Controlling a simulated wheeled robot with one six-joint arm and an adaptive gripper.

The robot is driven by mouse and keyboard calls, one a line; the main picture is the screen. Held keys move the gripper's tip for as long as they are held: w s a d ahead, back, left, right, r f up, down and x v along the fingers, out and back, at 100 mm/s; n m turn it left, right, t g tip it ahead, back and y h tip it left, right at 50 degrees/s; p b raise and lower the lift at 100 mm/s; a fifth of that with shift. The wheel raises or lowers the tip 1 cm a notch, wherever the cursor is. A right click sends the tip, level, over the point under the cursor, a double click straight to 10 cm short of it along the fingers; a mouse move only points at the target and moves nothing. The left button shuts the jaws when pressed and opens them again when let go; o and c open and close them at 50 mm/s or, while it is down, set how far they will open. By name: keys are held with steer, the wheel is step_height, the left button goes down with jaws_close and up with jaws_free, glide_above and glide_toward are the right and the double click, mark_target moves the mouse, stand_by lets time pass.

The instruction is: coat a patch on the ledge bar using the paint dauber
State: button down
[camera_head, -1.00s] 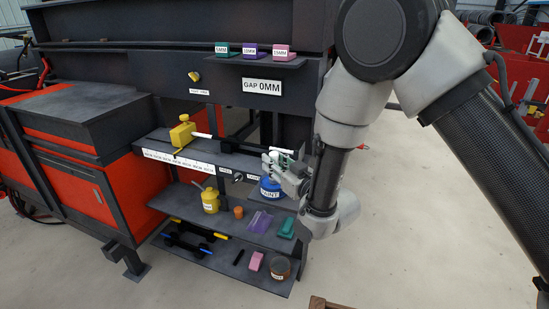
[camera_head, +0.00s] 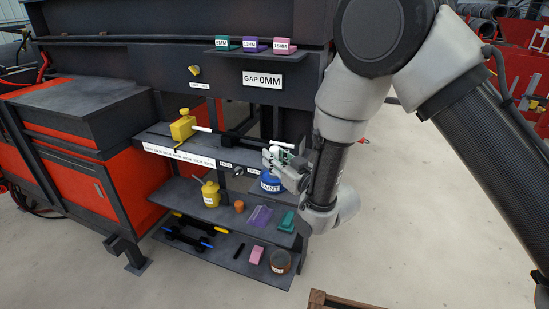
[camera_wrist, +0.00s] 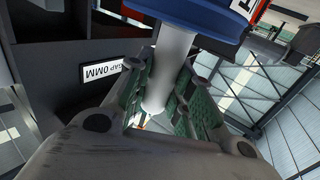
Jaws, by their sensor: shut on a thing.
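A blue pot labelled PAINT (camera_head: 270,185) stands at the right end of the middle shelf. My gripper (camera_head: 280,158) is just above it, shut on the white handle of the paint dauber. In the wrist view my gripper (camera_wrist: 160,100) has its green-padded fingers on both sides of the white handle (camera_wrist: 172,58). A blue round part (camera_wrist: 215,14) lies at the handle's far end; I cannot tell whether the dauber is clear of the pot. A dark bar (camera_head: 235,137) with a white end lies along the upper ledge, left of my gripper. Its right end is partly hidden.
A yellow clamp (camera_head: 183,126) stands on the ledge (camera_head: 160,132), above a white scale strip. A yellow can (camera_head: 210,194), an orange cap (camera_head: 239,206), purple pieces (camera_head: 259,217) and a green block (camera_head: 287,221) occupy the middle shelf. Open floor lies to the right.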

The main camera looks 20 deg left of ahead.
mark_target(274, 148)
steer(key=shift+f, duration=0.35)
stand_by(0.7)
steer(key=shift+r, duration=0.1)
steer(key=shift+r, duration=3.45)
